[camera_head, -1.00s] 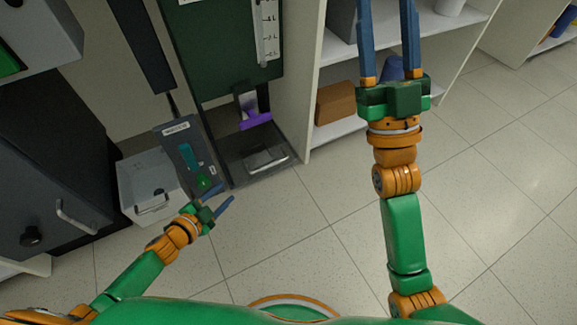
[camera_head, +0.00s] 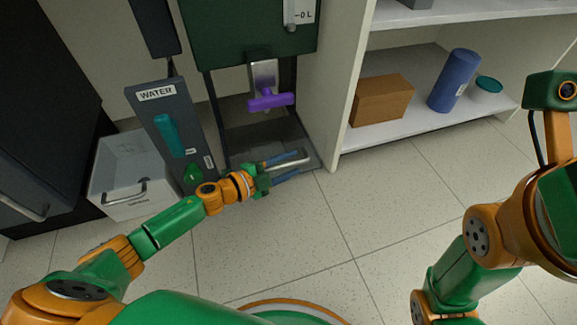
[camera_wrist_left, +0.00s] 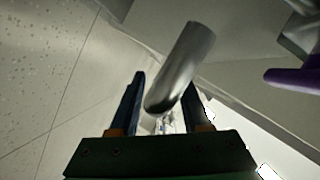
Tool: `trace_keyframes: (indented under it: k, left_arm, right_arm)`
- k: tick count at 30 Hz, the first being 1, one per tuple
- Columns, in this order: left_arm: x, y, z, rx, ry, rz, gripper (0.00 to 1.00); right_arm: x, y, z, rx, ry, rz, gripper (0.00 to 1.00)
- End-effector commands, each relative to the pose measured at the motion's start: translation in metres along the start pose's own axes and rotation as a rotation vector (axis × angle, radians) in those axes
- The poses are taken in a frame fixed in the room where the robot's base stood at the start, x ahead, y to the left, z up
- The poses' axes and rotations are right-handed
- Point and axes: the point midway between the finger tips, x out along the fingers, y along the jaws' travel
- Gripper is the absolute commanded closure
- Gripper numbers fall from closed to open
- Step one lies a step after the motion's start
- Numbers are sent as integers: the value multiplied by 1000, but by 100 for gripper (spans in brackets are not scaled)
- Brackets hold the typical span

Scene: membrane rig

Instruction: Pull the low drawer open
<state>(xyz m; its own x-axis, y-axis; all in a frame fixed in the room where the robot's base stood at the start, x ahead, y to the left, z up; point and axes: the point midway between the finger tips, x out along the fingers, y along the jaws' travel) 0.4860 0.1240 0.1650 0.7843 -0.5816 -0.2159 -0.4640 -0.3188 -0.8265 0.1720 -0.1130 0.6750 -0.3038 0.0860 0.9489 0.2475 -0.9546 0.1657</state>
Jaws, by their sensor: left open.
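The low drawer (camera_head: 240,147) is at the foot of the dark green rig, near the floor, and looks shut. Its silver bar handle (camera_head: 296,160) is at the front. My left gripper (camera_head: 296,166) is open at the handle, with its two blue fingers on either side of the bar. In the left wrist view the thick metal bar (camera_wrist_left: 185,65) lies between the spread fingers, nearer the right one. I cannot tell whether they touch it. My right arm is at the right edge, and its fingers do not show.
A purple-handled tap (camera_head: 270,101) hangs above the drawer. A WATER panel (camera_head: 170,130) and a white bin (camera_head: 125,165) stand to the left. A white shelf with a brown box (camera_head: 382,100) and blue cylinder (camera_head: 455,80) is to the right. The floor in front is clear.

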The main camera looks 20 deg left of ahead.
Motion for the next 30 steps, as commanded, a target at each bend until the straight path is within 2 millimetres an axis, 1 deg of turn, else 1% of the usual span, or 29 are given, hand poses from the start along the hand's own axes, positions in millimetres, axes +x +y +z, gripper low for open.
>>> trace_keyframes:
  k: [4, 5, 6, 8, 9, 10, 30]
  left_arm:
    - [0, 0, 0, -1, 0, 0, 53]
    - [0, 0, 0, -1, 0, 0, 56]
    - [0, 0, 0, -1, 0, 0, 66]
    - [0, 0, 0, -1, 0, 0, 83]
    - [0, 0, 0, -1, 0, 0, 93]
    - [0, 0, 0, -1, 0, 0, 100]
    - [0, 0, 0, -1, -1, 0, 100]
  right_arm:
    - [0, 0, 0, 0, 0, 0, 50]
    - [0, 0, 0, 0, 0, 0, 50]
    - [0, 0, 0, 0, 0, 0, 50]
    - [0, 0, 0, 0, 0, 0, 50]
    - [0, 0, 0, 0, 0, 0, 50]
    - [0, 0, 0, 0, 0, 0, 50]
    - [0, 0, 1, 0, -2, 0, 50]
